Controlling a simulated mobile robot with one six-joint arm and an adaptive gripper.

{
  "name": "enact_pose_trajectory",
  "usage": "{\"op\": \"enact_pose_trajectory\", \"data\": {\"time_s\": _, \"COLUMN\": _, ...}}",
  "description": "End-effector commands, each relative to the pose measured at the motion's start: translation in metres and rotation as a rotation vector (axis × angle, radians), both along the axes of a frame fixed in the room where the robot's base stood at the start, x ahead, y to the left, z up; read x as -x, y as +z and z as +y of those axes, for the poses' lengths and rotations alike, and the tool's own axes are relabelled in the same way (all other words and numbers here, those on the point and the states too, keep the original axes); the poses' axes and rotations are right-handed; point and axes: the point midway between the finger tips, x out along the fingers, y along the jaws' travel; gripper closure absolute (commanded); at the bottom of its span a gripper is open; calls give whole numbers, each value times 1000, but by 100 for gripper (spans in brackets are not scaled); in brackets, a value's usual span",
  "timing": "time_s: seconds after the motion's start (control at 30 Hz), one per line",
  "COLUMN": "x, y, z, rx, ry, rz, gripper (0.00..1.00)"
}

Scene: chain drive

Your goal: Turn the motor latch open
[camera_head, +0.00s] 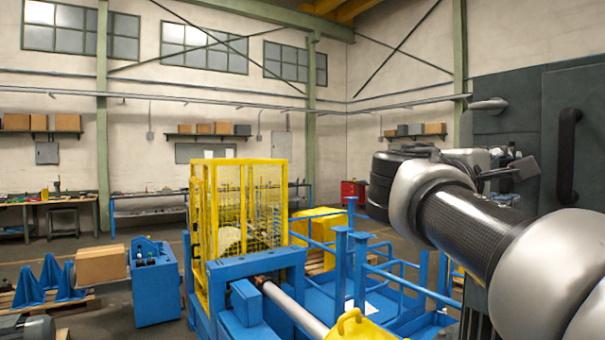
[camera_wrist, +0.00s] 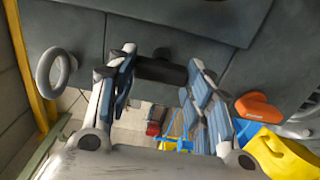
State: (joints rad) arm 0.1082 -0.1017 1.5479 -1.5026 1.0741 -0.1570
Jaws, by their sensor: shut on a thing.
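A short black bar (camera_wrist: 160,71) on the dark grey-green panel spans the gap between my two fingers in the wrist view; it looks like the latch handle, though I cannot be sure. My gripper (camera_wrist: 161,60) is closed on this bar, one blue-padded finger at each end. The bar lies nearly level in that view. In the head view my gripper (camera_head: 510,165) is in front of the panel, mostly hidden behind my wrist, and the bar cannot be made out.
The dark panel (camera_head: 518,110) carries a black handle (camera_head: 568,155) and a grey lever (camera_head: 490,104). The wrist view shows a grey ring (camera_wrist: 55,68), an orange part (camera_wrist: 258,106) and a yellow part (camera_wrist: 285,152) close by. Blue railings (camera_head: 400,265) stand below my arm.

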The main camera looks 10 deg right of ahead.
Motion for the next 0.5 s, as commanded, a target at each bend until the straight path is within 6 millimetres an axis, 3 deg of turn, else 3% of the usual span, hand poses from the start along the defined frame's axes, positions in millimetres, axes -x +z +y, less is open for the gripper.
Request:
{"op": "enact_pose_trajectory", "data": {"time_s": 0.17, "x": 0, "y": 0, "z": 0, "rx": 2, "ry": 0, "rz": 2, "gripper": 77}}
{"op": "enact_pose_trajectory", "data": {"time_s": 0.2, "x": 0, "y": 0, "z": 0, "rx": 2, "ry": 0, "rz": 2, "gripper": 51}}
{"op": "enact_pose_trajectory", "data": {"time_s": 0.5, "x": 0, "y": 0, "z": 0, "rx": 1, "ry": 0, "rz": 1, "gripper": 33}}
